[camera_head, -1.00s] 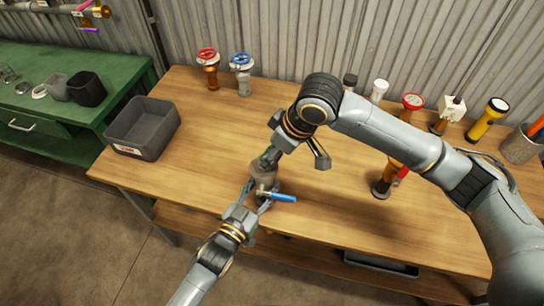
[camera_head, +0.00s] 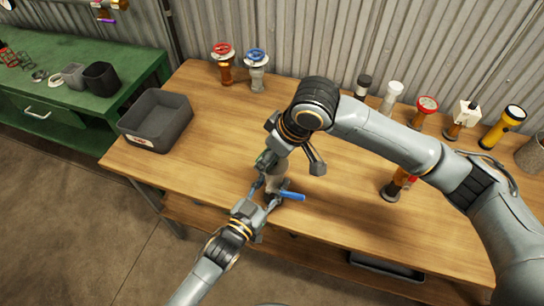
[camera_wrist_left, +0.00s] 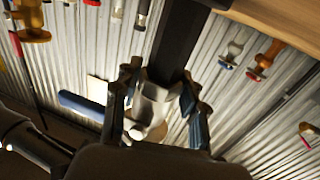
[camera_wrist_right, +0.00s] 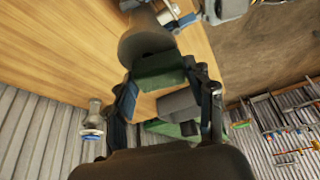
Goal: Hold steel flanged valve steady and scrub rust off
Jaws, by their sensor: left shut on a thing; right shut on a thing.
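The grey steel flanged valve (camera_head: 279,179) with a blue lever (camera_head: 292,196) stands near the front edge of the workbench. My left gripper (camera_head: 266,194) is shut on the valve from the front; its body (camera_wrist_left: 153,108) shows between the fingers in the left wrist view. My right gripper (camera_head: 268,158) is shut on a green scrub pad (camera_wrist_right: 162,70), just above and to the left of the valve's top. In the right wrist view the pad is right beside the valve (camera_wrist_right: 148,40); whether they touch is unclear. My right gripper hides part of the valve.
A grey bin (camera_head: 155,120) stands at the bench's left. A red-wheeled valve (camera_head: 224,65) and a blue-wheeled valve (camera_head: 256,70) stand at the back. An orange-and-black item (camera_head: 394,187), a yellow flashlight (camera_head: 502,127) and other items are right. The left-middle bench is clear.

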